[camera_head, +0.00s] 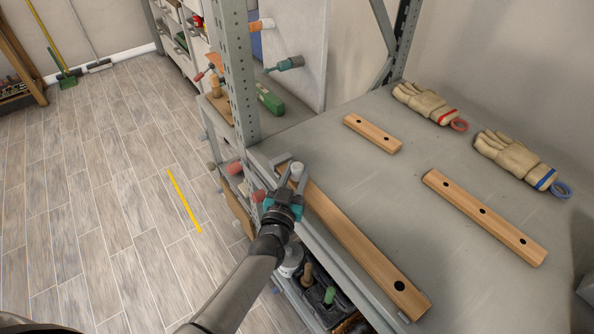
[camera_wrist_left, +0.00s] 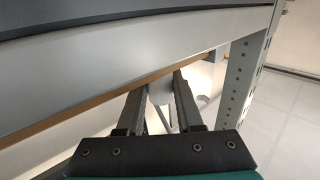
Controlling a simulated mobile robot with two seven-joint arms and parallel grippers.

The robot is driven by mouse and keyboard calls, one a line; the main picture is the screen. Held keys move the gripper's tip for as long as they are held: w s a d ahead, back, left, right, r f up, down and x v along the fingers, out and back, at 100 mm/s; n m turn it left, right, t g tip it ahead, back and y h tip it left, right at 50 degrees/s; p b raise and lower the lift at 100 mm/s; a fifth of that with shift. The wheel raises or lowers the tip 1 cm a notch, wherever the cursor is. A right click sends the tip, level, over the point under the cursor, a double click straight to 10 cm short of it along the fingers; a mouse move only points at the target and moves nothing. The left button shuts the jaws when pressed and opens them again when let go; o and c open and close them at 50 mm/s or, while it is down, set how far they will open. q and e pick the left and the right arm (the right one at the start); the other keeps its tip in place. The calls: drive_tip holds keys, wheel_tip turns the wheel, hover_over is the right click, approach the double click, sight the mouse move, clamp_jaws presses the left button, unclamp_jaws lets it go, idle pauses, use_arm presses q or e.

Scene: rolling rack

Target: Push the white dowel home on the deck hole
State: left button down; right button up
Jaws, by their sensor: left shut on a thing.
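The white dowel (camera_head: 297,171) stands at the far left end of the long wooden strip (camera_head: 350,235), close to the rack post. My left gripper (camera_head: 290,174) is shut on the white dowel, its fingers on either side of it. In the left wrist view the dowel (camera_wrist_left: 161,92) shows as a pale piece between the two dark fingers (camera_wrist_left: 160,100). The strip has an open dark hole near its front end. The dowel's lower end is hidden, so I cannot tell how deep it sits. My right gripper is not in view.
The grey deck (camera_head: 390,190) also carries a short wooden strip (camera_head: 372,133), a longer drilled strip (camera_head: 484,217) and two gloves (camera_head: 427,104) (camera_head: 517,160). The perforated rack post (camera_head: 238,70) rises just beyond my left gripper. Lower shelves hold tools. The middle of the deck is clear.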

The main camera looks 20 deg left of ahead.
use_arm(q)
drive_tip(key=shift+c, duration=2.4)
unclamp_jaws()
drive_tip(key=shift+s, duration=0.15)
drive_tip(key=s, duration=1.5)
drive_tip(key=shift+d, duration=0.1)
